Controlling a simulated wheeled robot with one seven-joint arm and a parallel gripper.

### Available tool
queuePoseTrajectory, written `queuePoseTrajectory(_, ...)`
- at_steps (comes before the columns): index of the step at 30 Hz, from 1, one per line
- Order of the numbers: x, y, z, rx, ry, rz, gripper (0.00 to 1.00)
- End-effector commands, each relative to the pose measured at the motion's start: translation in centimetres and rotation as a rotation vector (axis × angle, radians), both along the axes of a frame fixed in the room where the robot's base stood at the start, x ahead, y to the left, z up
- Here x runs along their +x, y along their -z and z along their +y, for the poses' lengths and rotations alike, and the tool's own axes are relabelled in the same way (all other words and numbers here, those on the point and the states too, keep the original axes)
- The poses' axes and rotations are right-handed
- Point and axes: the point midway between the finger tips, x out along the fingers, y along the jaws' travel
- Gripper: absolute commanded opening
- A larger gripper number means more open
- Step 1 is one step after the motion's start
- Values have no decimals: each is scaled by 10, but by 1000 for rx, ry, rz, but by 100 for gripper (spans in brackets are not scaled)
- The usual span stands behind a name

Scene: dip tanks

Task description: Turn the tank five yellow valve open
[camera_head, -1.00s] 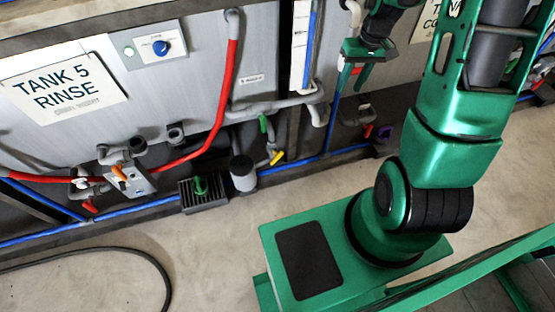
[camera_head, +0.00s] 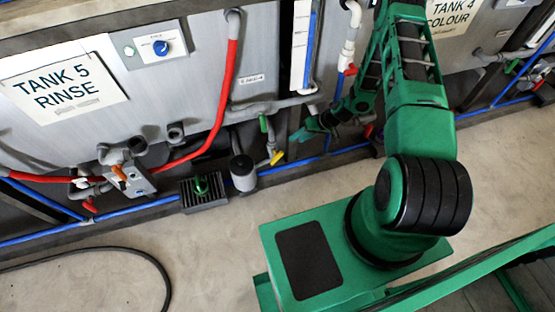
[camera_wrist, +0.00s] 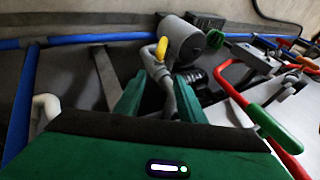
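The yellow valve handle (camera_head: 277,157) sits low on a grey pipe below tank five, beside a grey cylinder. In the wrist view the yellow handle (camera_wrist: 162,49) stands ahead of my fingertips, at the top of a grey pipe. My gripper (camera_head: 305,135) is just right of the valve and a little above it in the head view, apart from it. In the wrist view my gripper (camera_wrist: 160,88) has its two green fingers spread, with the pipe showing between them and nothing held.
A green-handled valve (camera_head: 264,123) is close by on the left; its handle (camera_wrist: 272,127) looms at right in the wrist view. The grey cylinder (camera_head: 243,172), a drain box (camera_head: 203,191) and a blue pipe (camera_head: 150,212) run along the floor. A red-handled valve (camera_head: 350,70) is above.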

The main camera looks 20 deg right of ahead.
Motion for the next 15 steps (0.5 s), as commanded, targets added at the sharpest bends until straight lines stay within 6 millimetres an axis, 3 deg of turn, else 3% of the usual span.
queuePoseTrajectory(1, -5, 19, 8, 23, 14, -6, 36)
queuePoseTrajectory(6, -12, 60, 28, 77, 56, -40, 36)
queuePoseTrajectory(15, -15, 87, 42, 106, 87, -63, 36)
